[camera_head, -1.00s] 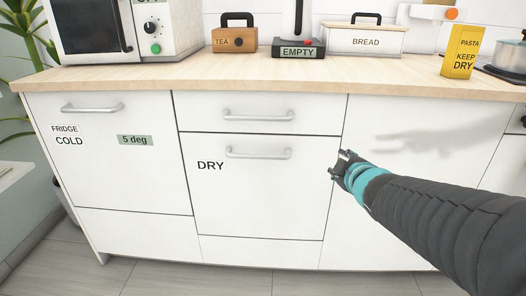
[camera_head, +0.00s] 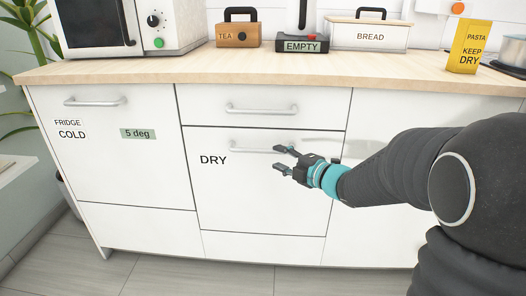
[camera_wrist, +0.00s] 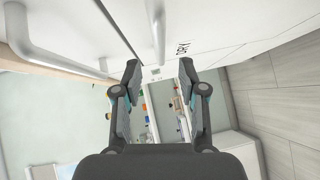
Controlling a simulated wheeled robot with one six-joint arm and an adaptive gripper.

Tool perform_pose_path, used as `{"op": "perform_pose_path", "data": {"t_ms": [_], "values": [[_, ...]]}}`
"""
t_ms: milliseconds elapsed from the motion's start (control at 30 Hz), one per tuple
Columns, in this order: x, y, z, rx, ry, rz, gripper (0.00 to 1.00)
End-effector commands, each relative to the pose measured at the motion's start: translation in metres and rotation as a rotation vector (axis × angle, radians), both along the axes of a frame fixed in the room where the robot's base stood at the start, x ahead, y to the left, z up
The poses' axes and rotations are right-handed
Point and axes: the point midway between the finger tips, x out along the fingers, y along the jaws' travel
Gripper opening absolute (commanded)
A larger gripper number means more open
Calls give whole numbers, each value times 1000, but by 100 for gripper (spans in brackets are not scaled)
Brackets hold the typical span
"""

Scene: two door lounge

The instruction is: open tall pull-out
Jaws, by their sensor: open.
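The tall pull-out is the white front marked DRY (camera_head: 235,195), below a shallow drawer. It sits flush with its neighbours, so it is shut. Its silver bar handle (camera_head: 250,147) runs across near its top edge; the handle's right end is partly hidden by my gripper. My gripper (camera_head: 277,158) is open and empty in front of the handle's right part. In the wrist view my two fingertips (camera_wrist: 159,66) are spread apart. The pull-out's handle (camera_wrist: 158,30) shows beyond them, roughly in line with the gap and not between the fingers. I cannot tell the exact distance.
The shallow drawer above has its own handle (camera_head: 261,110). The fridge front (camera_head: 130,170) is at left, shut. The wooden worktop (camera_head: 180,72) holds a tea box, a bread box and a pasta pack. The floor (camera_head: 170,277) before the cabinets looks clear.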

Motion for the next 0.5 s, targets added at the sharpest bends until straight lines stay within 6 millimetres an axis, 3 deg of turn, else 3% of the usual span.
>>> {"op": "perform_pose_path", "data": {"t_ms": [300,500], "values": [[40,38,-8,0,0,1,41],[53,50,-10,-1,-1,-1,41]]}}
